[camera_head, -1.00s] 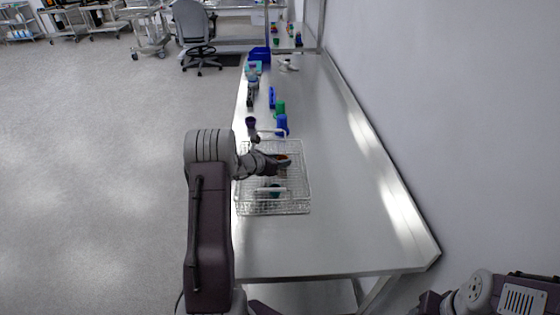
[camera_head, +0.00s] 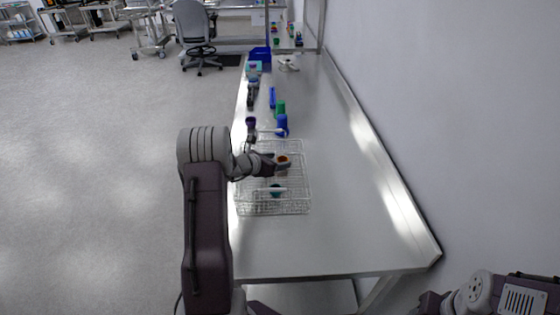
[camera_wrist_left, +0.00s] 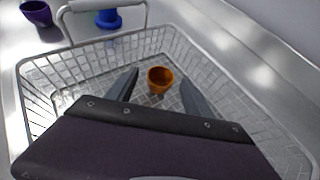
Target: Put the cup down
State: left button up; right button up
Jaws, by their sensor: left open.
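An orange cup (camera_wrist_left: 160,80) stands upright in the wire basket (camera_wrist_left: 205,47). In the head view the cup (camera_head: 283,158) shows small inside the basket (camera_head: 290,208), partly behind my left gripper (camera_head: 280,163). In the left wrist view my left gripper (camera_wrist_left: 157,92) is open, with one finger on each side of the cup and gaps between them and it. My right gripper is not in view; only part of my right arm shows at the lower right of the head view.
A purple cup (camera_wrist_left: 36,13) and a blue cup (camera_wrist_left: 109,18) stand beyond the basket. Green (camera_head: 281,108) and other items line the table's left side. The table (camera_head: 350,220) is clear on the right.

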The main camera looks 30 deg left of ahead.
pick_arm(q)
jog(key=v, duration=1)
jog(key=shift+s, duration=0.15)
